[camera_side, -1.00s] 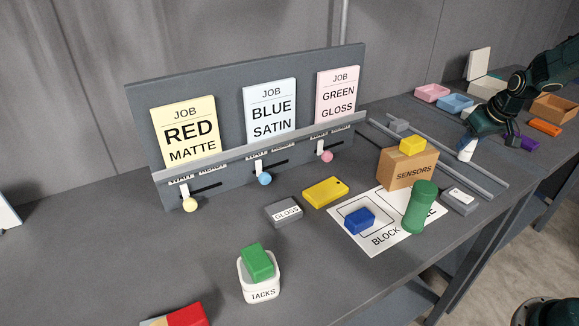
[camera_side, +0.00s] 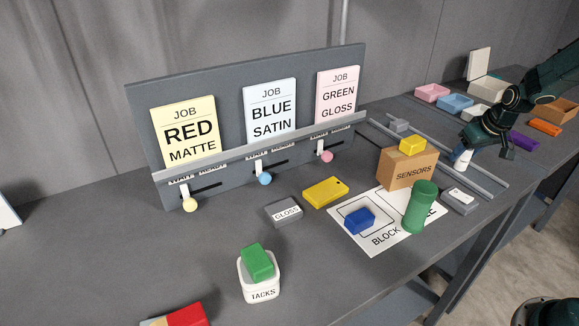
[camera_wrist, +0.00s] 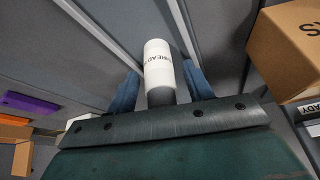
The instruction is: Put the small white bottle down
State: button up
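The small white bottle (camera_wrist: 158,66) is between the two blue fingers of my gripper (camera_wrist: 162,85) in the wrist view, with dark lettering on its side. The fingers lie close on either side of it, and my gripper looks shut on it. In the side view the bottle (camera_side: 460,164) hangs below my gripper (camera_side: 463,154), tilted, near the rails behind the cardboard box. I cannot tell whether its lower end touches the surface.
A grey box (camera_side: 460,203) lies in front. Small coloured trays (camera_side: 455,103) stand behind my gripper.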

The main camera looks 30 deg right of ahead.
jog(key=shift+r, duration=0.15)
jog(key=v, duration=1.2)
dwell(0.7)
jog(key=s+a+r+n, duration=0.1)
jog(key=s+a+r, duration=0.25)
jog(key=a, duration=0.35)
jog(key=s+a+r+n+t, duration=0.1)
jog(key=s+a+r, duration=0.1)
jog(key=s+a, duration=0.35)
jog(key=s+a+r, duration=0.2)
jog(key=a, duration=0.7)
jog(key=s+a+n+y, duration=0.1)
jog(key=s+a, duration=0.2)
jog(key=s, duration=0.3)
jog(key=shift+s+f, duration=0.3)
jog(key=shift+s, duration=0.1)
